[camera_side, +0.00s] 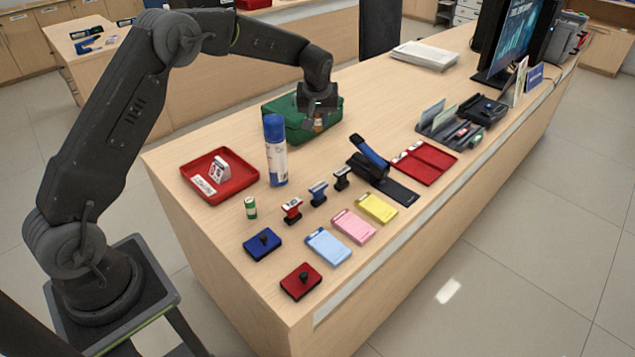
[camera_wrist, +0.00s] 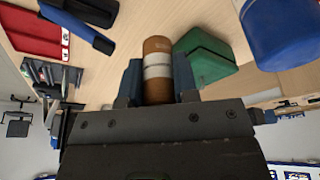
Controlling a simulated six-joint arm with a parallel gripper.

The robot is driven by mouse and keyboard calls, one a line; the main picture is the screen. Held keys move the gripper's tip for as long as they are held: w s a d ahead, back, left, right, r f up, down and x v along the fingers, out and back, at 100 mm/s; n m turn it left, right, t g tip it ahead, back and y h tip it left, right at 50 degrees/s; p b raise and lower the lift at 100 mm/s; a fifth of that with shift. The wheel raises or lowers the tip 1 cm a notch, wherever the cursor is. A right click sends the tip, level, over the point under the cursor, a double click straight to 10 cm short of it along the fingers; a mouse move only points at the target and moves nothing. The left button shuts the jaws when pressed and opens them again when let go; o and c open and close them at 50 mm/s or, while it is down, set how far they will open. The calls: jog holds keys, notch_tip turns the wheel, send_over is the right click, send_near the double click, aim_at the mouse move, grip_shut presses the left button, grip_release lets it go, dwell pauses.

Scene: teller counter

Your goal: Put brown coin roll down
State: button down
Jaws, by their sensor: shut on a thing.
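The brown coin roll (camera_wrist: 157,66) has a white band around its middle and sits between the fingers of my gripper (camera_wrist: 158,82) in the wrist view. My gripper is shut on it. In the side view, my gripper (camera_side: 318,114) is in front of the green box (camera_side: 288,121), and a small part of the coin roll (camera_side: 319,125) shows below the fingers. I cannot tell from these views how far the roll is above the counter (camera_side: 230,128). The green box also shows beside the roll in the wrist view (camera_wrist: 205,58).
A tall blue-capped can (camera_side: 276,150) stands left of my gripper. A red tray (camera_side: 219,177) lies farther left, with a green roll (camera_side: 250,208) near it. A stapler (camera_side: 370,158), several stamps and a flat red tray (camera_side: 424,162) lie to the front and right. Bare counter lies right of my gripper.

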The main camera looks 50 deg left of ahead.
aim_at(318, 178)
notch_tip(318, 178, down, 18)
jog(key=shift+r, duration=0.1)
dwell(0.5)
jog(key=c, duration=0.9)
grip_release()
jog(key=shift+f, duration=0.2)
jog(key=shift+r, duration=0.15)
